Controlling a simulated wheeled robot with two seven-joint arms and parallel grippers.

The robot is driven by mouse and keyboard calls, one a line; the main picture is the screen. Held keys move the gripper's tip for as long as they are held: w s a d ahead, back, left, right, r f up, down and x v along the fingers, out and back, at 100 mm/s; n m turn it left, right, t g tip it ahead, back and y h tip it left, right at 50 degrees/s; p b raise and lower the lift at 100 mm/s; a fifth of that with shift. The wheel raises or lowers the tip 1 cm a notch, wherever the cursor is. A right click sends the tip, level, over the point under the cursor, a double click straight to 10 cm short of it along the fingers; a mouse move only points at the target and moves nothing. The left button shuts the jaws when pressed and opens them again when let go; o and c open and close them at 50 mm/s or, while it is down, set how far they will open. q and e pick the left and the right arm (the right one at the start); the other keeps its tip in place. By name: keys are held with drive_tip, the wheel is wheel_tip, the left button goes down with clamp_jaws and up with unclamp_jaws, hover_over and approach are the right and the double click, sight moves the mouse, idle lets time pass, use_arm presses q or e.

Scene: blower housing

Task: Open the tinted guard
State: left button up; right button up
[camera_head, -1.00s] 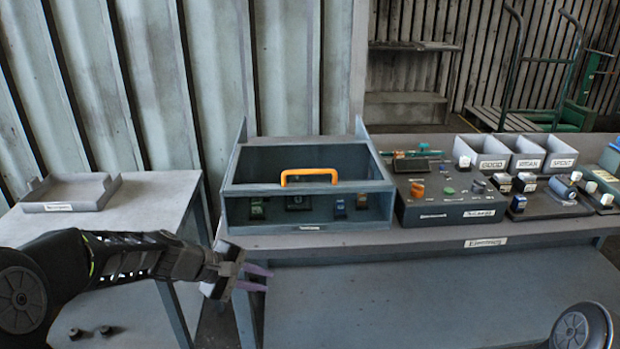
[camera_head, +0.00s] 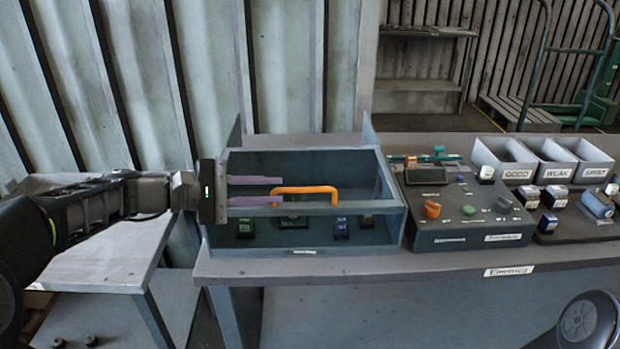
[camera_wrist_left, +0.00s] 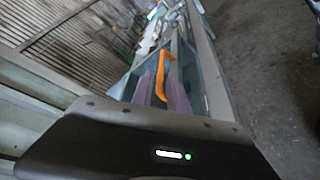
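The blower housing (camera_head: 300,252) is a grey box on the bench. Its tinted guard (camera_head: 345,165) is a dark see-through panel that looks lowered over the housing; its exact edges are hard to make out. An orange handle (camera_head: 328,190) sits along its front edge. My left gripper (camera_head: 270,191) is open, with two purple fingers apart, at the handle's left end. In the left wrist view, the orange handle (camera_wrist_left: 164,72) lies between the fingers of the left gripper (camera_wrist_left: 163,85), with gaps on both sides. My right gripper is out of view.
A control panel (camera_head: 470,240) with knobs stands right of the housing. A lower side table (camera_head: 100,262) stands at left. The bench front strip (camera_head: 400,264) is clear.

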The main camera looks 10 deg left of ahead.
sight(297, 190)
use_arm(q)
drive_tip(key=shift+p+x, duration=0.5)
drive_tip(key=shift+x, duration=3.3)
drive_tip(key=shift+s+d+r, duration=0.1)
clamp_jaws()
